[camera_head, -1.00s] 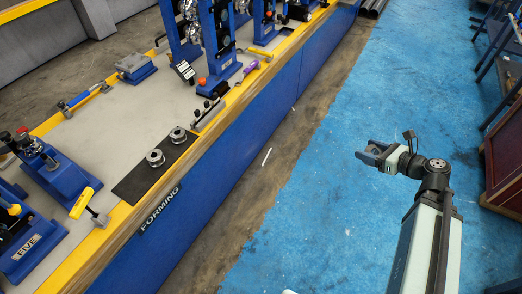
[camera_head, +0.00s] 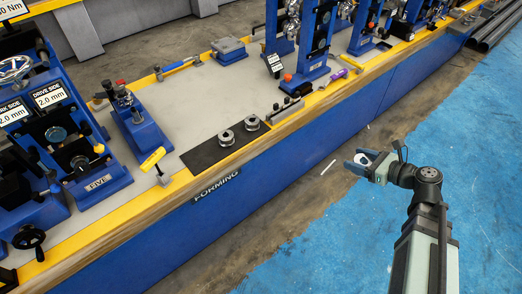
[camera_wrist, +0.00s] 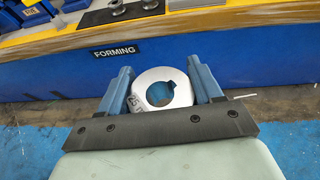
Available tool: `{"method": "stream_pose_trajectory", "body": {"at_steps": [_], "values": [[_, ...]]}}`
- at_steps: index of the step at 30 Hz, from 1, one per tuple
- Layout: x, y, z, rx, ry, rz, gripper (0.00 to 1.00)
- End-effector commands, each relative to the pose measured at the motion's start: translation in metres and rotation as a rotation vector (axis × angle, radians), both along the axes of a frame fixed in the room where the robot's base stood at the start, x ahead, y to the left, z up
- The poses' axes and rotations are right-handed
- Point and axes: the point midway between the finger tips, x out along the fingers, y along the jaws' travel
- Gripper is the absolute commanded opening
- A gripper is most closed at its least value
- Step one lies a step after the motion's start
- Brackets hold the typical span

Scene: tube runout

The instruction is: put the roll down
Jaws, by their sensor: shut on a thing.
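My gripper (camera_head: 362,163) is at the right in the head view, over the floor in front of the bench. In the wrist view my gripper (camera_wrist: 161,88) is shut on a silver ring-shaped roll (camera_wrist: 175,75) with a keyed bore and a marking on its face. The roll (camera_head: 364,157) shows small and pale between the fingers in the head view. Two other silver rolls (camera_head: 226,137) (camera_head: 252,122) rest on a black mat (camera_head: 203,154) on the bench marked FORMING. Their details are too small to read.
The bench (camera_head: 195,95) has blue machine stands, including the FIVE stand (camera_head: 98,178) at left and a tall stand (camera_head: 313,50) at the back. A yellow-handled tool (camera_head: 152,159) and a small toolholder (camera_head: 287,109) flank the mat.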

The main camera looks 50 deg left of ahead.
Motion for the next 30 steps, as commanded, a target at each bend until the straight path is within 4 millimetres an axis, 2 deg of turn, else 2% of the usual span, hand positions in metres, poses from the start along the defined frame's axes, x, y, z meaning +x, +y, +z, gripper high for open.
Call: {"method": "stream_pose_trajectory", "body": {"at_steps": [1,3,17,30], "values": [[-0.007,0.014,0.0,0.002,0.0,0.026,0.04],[-0.016,0.03,0.0,0.002,0.0,0.057,0.04],[-0.088,0.133,-0.003,0.003,0.0,0.259,0.04],[-0.173,0.226,-0.006,0.003,0.001,0.455,0.04]]}}
